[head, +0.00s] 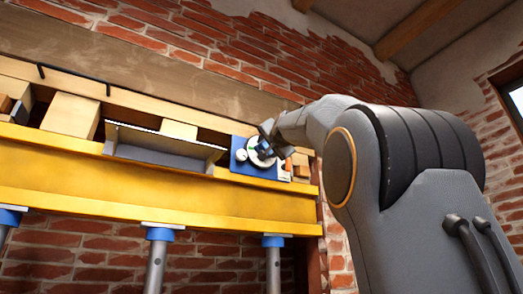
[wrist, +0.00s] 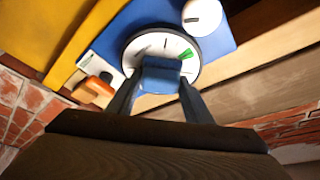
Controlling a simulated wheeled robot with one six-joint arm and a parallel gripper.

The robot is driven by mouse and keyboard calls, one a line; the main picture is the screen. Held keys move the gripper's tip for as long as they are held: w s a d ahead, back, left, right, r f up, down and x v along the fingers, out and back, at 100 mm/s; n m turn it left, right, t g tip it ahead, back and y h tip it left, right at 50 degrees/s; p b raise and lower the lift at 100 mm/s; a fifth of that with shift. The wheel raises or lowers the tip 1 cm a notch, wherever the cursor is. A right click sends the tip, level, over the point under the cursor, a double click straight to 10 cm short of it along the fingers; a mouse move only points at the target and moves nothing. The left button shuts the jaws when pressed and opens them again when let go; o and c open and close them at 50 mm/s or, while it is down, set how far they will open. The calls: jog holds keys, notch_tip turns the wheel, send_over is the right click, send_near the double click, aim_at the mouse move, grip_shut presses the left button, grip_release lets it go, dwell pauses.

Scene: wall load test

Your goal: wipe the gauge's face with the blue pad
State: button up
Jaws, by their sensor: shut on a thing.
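The gauge (wrist: 149,41) has a round white face with dark marks and a green patch, and a dark rim. It is set on a blue plate (wrist: 222,48). In the head view the gauge (head: 254,149) is partly hidden by my gripper. My gripper (wrist: 160,88) is shut on the blue pad (wrist: 161,74), which lies over the lower part of the face in the wrist view. I cannot tell whether the pad touches the face. My gripper also shows in the head view (head: 266,145), in front of the gauge.
A white round knob (wrist: 202,16) is beside the gauge. An orange block (wrist: 93,92) and a white plate (wrist: 100,70) are on its other side. A yellow beam (head: 150,195) runs below, on blue-topped posts (head: 160,234). A grey metal tray (head: 150,152) stands left.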

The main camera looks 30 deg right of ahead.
aim_at(257, 145)
jog(key=shift+d, duration=0.4)
jog(key=shift+w+d+b, duration=0.1)
jog(key=shift+d+b, duration=0.3)
jog(key=shift+d, duration=0.3)
jog(key=shift+d+b, duration=0.3)
jog(key=shift+d, duration=0.95)
jog(key=shift+a, duration=0.1)
jog(key=shift+a+p, duration=1.85)
jog(key=shift+a, duration=2.25)
jog(key=shift+r, duration=0.35)
jog(key=shift+d+f+b, duration=0.15)
jog(key=shift+d+b, duration=0.5)
jog(key=shift+d, duration=0.9)
jog(key=shift+d+b, duration=0.9)
jog(key=shift+d, duration=1.75)
